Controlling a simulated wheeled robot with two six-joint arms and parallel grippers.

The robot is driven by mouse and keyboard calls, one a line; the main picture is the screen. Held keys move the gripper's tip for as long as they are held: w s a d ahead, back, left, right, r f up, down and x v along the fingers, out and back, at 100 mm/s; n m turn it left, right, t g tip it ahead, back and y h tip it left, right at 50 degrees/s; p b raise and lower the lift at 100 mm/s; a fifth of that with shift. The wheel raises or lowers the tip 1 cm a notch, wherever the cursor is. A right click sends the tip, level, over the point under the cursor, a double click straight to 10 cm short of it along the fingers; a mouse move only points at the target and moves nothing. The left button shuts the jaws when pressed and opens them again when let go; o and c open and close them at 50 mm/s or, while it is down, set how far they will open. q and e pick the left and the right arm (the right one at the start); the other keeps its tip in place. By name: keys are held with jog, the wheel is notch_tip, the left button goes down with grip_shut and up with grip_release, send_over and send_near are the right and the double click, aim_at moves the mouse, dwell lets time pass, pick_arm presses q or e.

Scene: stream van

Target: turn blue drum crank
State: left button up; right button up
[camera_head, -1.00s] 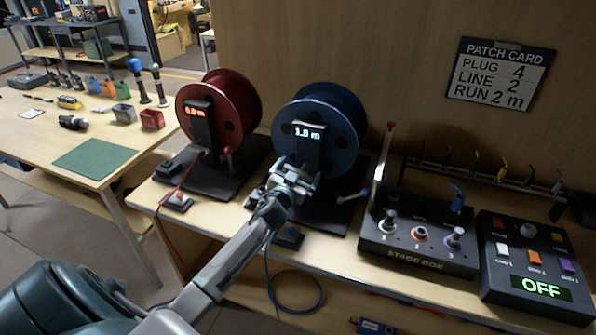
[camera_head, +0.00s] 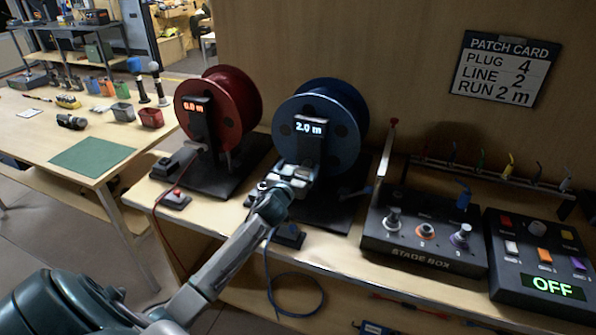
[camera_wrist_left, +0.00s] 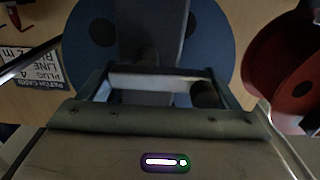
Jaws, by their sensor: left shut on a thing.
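The blue drum (camera_head: 343,112) stands on its dark base on the bench, and its display (camera_head: 310,126) reads 2.0 m. My left gripper (camera_head: 297,174) is at the lower front of this drum, just below the display post. It is shut on the blue drum's crank, which is mostly hidden by the fingers in the head view. In the left wrist view the gripper (camera_wrist_left: 155,85) is in front of the blue drum (camera_wrist_left: 215,45), with a dark knob (camera_wrist_left: 205,94) by one finger. My right gripper is out of view.
The red drum (camera_head: 240,100), reading 0.0 m, stands close on the left. The stage box (camera_head: 420,255) and a control box reading OFF (camera_head: 545,285) stand to the right. A blue cable loop (camera_head: 300,300) hangs at the bench front. The patch card (camera_head: 500,70) reads plug 4, line 2, run 2 m.

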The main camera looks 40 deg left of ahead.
pick_arm(q)
jog(key=o, duration=0.8)
jog(key=shift+r, duration=0.1)
jog(key=shift+o, duration=0.2)
jog(key=shift+s, duration=0.25)
jog(key=b+v, duration=0.3)
jog(key=v, duration=0.7)
jog(key=shift+s+d, duration=0.15)
jog(key=shift+d, duration=0.05)
